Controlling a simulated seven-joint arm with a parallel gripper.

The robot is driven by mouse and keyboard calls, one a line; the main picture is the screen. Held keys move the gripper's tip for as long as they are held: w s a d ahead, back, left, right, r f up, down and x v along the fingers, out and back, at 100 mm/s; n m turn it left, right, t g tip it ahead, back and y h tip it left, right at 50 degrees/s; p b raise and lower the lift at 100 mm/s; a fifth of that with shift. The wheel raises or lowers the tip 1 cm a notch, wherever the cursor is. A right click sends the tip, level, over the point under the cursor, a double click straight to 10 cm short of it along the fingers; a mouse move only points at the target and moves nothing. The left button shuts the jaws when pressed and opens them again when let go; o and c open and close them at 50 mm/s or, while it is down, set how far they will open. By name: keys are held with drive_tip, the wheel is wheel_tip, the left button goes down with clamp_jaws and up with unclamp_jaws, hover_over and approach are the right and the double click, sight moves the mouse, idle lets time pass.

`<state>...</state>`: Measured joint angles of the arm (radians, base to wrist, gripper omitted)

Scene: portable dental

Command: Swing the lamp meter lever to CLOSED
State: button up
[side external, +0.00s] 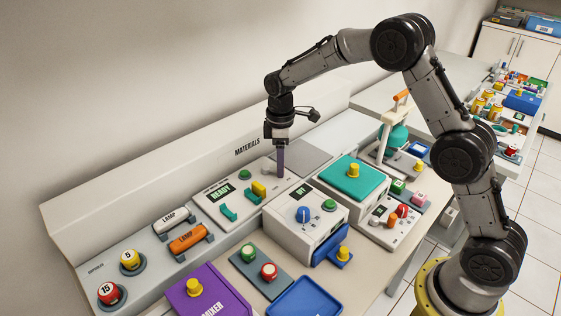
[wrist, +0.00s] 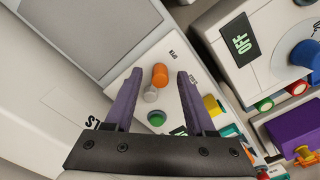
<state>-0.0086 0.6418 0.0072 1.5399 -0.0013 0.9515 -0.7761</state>
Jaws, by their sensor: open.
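In the wrist view a small lever-like part with an orange cylindrical end (wrist: 160,76) and a grey round post (wrist: 151,94) stands on a white panel. It lies between the fingers of my gripper (wrist: 160,73) as seen from above. A small label, partly legible, is printed beside it. In the side view my gripper (side external: 280,174) points straight down over the materials panel, its purple fingers overlapping from this angle. The fingers are apart and hold nothing. Whether they touch the lever, and any CLOSED mark, cannot be made out.
A panel with a READY display (side external: 218,190) and teal and yellow parts lies left of the gripper. A white box with a blue dial (side external: 303,215) and a teal-topped box (side external: 352,180) stand to the right.

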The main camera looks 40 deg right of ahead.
clamp_jaws()
idle(0.5)
drive_tip(key=m, duration=0.1)
drive_tip(key=a+m, duration=0.1)
drive_tip(key=shift+s+m, duration=0.2)
drive_tip(key=shift+m, duration=0.1)
drive_tip(key=m, duration=0.1)
drive_tip(key=a+m, duration=0.1)
drive_tip(key=m, duration=0.1)
drive_tip(key=shift+s+a+m, duration=0.1)
drive_tip(key=shift+m, duration=0.2)
drive_tip(key=m, duration=0.1)
drive_tip(key=a+m, duration=0.1)
drive_tip(key=shift+m, duration=0.3)
drive_tip(key=shift+w+a+m, duration=0.15)
drive_tip(key=shift+a+m, duration=0.1)
drive_tip(key=shift+m, duration=0.55)
drive_tip(key=shift+w+a+m, duration=0.15)
drive_tip(key=shift+a+m, duration=0.1)
drive_tip(key=shift+m, duration=0.55)
unclamp_jaws()
